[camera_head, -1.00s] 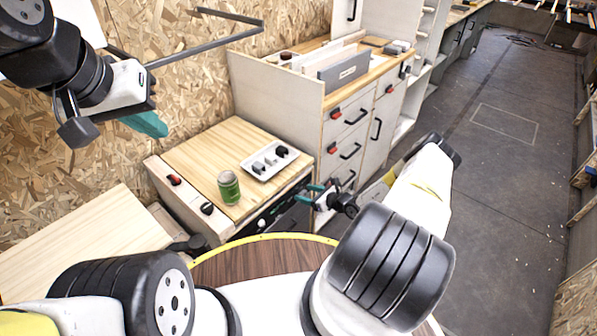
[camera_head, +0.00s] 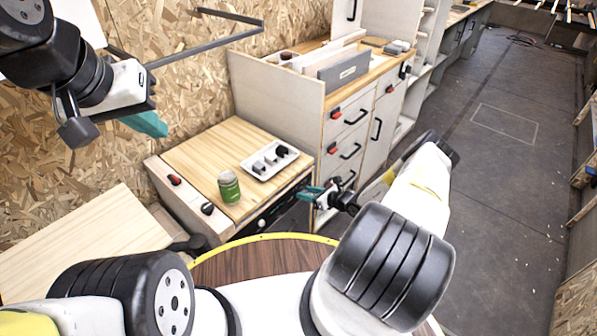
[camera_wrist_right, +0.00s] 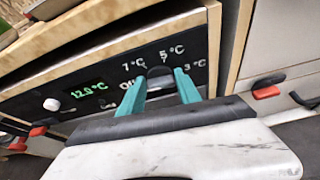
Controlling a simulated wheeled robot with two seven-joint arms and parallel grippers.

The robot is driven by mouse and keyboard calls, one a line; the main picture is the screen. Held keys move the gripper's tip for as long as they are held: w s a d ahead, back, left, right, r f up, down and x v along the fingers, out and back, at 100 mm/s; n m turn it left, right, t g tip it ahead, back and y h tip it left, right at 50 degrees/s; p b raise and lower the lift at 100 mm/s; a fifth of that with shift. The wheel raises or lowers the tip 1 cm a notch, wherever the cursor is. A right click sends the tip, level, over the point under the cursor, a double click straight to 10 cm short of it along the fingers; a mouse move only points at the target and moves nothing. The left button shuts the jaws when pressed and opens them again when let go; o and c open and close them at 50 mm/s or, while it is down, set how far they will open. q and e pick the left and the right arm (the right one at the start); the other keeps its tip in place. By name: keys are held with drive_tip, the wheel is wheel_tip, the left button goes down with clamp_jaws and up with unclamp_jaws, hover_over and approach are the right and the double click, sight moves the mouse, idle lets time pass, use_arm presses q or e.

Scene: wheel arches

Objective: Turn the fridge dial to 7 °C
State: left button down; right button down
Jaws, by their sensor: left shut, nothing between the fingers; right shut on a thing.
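The fridge panel (camera_wrist_right: 65,103) is black and carries a green readout (camera_wrist_right: 89,90) of 12.0 °C. The dial (camera_wrist_right: 158,73) is a dark knob with marks for Off, 7 °C, 5 °C and 3 °C around it. Where its pointer stands is not clear. My right gripper (camera_wrist_right: 161,84) has its teal fingers shut on the dial, one on each side; they partly cover the marks. In the head view the right gripper (camera_head: 310,194) is at the front of the wooden-topped cabinet (camera_head: 222,145). My left gripper (camera_head: 148,124) is shut and empty, raised at the upper left.
A white knob (camera_wrist_right: 52,104) sits left on the panel. A drawer unit (camera_head: 352,125) stands behind. Floor to the right is clear.

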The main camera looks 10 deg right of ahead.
drive_tip(key=m, duration=0.1)
drive_tip(key=m+y, duration=0.1)
drive_tip(key=m+g+y, duration=0.1)
drive_tip(key=shift+w+d+f, duration=0.1)
drive_tip(key=shift+w+d, duration=0.15)
drive_tip(key=shift+d, duration=0.05)
drive_tip(key=m, duration=0.1)
drive_tip(key=m+y, duration=0.1)
drive_tip(key=m, duration=0.1)
drive_tip(key=m+y, duration=0.1)
drive_tip(key=shift+w+d+f+g, duration=0.15)
drive_tip(key=shift+d+f+g, duration=0.1)
drive_tip(key=shift+g, duration=0.15)
drive_tip(key=shift+m+y, duration=0.3)
drive_tip(key=shift+m, duration=0.1)
drive_tip(key=c, duration=0.8)
unclamp_jaws()
drive_tip(key=shift+c, duration=0.2)
drive_tip(key=v, duration=0.7)
drive_tip(key=shift+d, duration=0.3)
drive_tip(key=shift+r, duration=0.1)
